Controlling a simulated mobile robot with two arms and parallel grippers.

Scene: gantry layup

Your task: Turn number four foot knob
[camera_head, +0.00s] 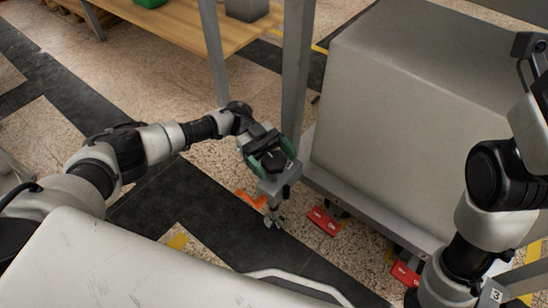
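My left gripper (273,217) points down near the floor, just left of the frame's lower rail. Its fingertips are small in the picture, and I cannot tell whether they are apart. An orange part (250,199) lies low behind the gripper, partly hidden by it; I cannot tell whether they touch. A red part (323,221) with pale marks sits at the base of the grey rail, right of the gripper. Another red part (405,273) sits further right along it, partly hidden by my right arm. No foot knob marked four is readable. My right gripper is not in view.
A big grey box-shaped body (415,95) stands on the metal frame (375,215). A grey upright post (297,75) rises close behind my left gripper. A wooden table (180,28) is at the back. A tag reading 3 (495,295) is at lower right. Floor at left is clear.

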